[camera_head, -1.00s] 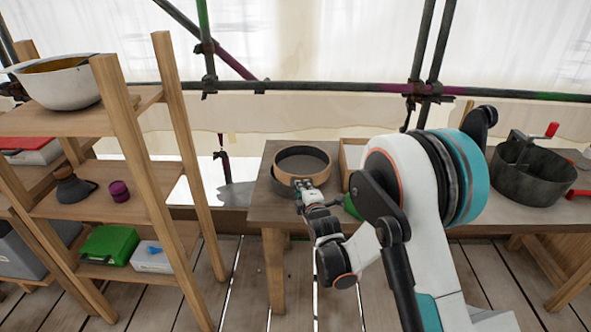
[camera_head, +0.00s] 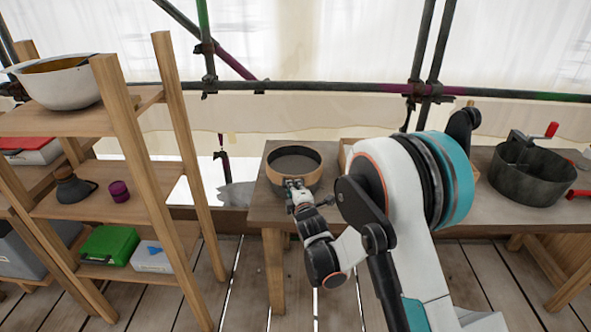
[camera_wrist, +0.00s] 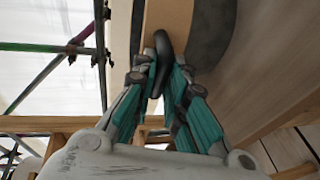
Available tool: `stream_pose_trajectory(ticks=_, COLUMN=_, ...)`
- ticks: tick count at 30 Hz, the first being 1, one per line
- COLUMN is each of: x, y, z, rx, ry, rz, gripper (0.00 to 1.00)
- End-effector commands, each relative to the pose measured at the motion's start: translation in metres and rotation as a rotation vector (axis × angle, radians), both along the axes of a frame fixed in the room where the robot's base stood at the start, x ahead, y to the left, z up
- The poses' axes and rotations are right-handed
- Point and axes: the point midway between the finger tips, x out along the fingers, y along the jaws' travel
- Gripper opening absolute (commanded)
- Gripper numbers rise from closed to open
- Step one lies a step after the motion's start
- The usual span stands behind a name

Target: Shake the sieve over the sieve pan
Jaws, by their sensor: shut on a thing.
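The sieve (camera_head: 296,163), a round tan wooden rim with a dark mesh, is level over the sieve pan (camera_head: 313,185) at the left end of the workbench. The pan is a dark grey round vessel, mostly hidden below the sieve; whether they touch is unclear. My gripper (camera_head: 292,184) is at the sieve's near side, shut on its dark handle. In the wrist view the teal fingers of my gripper (camera_wrist: 161,75) close around this rounded handle beside the tan rim of the sieve (camera_wrist: 168,20). A dark curved wall, seemingly the pan (camera_wrist: 210,28), lies beside it.
The wooden workbench (camera_head: 258,207) extends right behind my arm. A large dark pot with a red-handled crank (camera_head: 530,178) stands at its right. A wooden shelf (camera_head: 130,165) with a bowl (camera_head: 62,85) and boxes stands at left. Scaffold tubes cross behind.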

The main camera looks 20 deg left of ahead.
Motion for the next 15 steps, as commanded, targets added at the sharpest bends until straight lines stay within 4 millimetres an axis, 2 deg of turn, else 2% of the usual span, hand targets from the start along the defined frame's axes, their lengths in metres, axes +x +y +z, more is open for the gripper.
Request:
stream_pose_trajectory(ticks=3, x=0.0013, y=-0.0055, z=-0.0004, rx=0.002, ry=0.002, rz=-0.001, gripper=0.0)
stream_pose_trajectory(ticks=14, x=0.0015, y=-0.0059, z=-0.0003, rx=0.001, ry=0.0, rz=0.0, gripper=0.0)
stream_pose_trajectory(ticks=15, x=0.0015, y=-0.006, z=-0.0003, rx=0.001, ry=0.0, rz=0.0, gripper=0.22)
